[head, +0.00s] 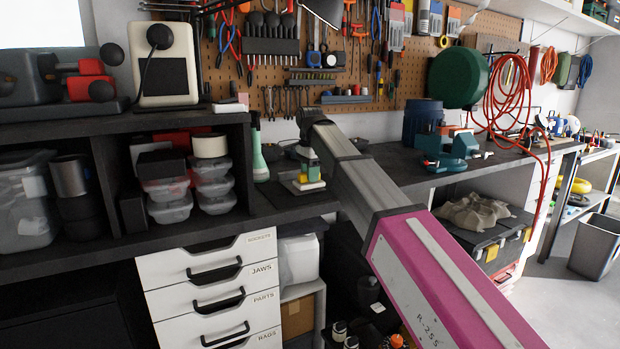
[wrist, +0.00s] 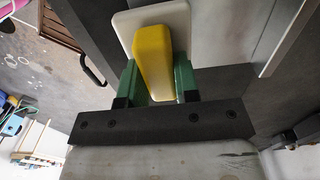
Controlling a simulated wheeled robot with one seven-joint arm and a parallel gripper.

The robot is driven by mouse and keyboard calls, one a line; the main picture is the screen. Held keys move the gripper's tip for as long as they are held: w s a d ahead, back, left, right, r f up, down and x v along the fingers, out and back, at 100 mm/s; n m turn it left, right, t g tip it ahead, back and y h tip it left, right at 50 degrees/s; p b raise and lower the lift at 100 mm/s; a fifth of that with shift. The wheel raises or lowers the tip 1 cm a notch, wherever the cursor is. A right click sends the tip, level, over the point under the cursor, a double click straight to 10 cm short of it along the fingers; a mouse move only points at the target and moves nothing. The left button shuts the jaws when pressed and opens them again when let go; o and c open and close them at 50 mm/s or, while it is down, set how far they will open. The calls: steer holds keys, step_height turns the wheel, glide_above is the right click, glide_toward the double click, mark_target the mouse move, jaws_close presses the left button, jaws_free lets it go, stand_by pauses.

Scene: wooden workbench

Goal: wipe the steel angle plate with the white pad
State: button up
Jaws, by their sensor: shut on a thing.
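The white pad (head: 311,186) with its yellow grip block shows in the head view under my gripper (head: 308,171), low over the dark bench top. In the wrist view my gripper (wrist: 155,80) has its green fingers on both sides of the yellow block, shut on it. The white pad (wrist: 122,24) sticks out beyond the block there. I cannot tell whether the pad touches a surface. I cannot pick out the steel angle plate with certainty. A pale flat surface beside the pad in the wrist view is unclear, and my gripper and arm may hide the plate.
A green bottle (head: 260,158) stands left of my gripper. A shelf with clear tubs (head: 215,187) is farther left. A teal vise (head: 450,147) and a blue container (head: 421,122) stand to the right. White drawers (head: 215,296) are below. Some dark bench between gripper and vise is clear.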

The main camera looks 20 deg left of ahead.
steer(key=shift+r, duration=2.45)
steer(key=shift+r, duration=1.5)
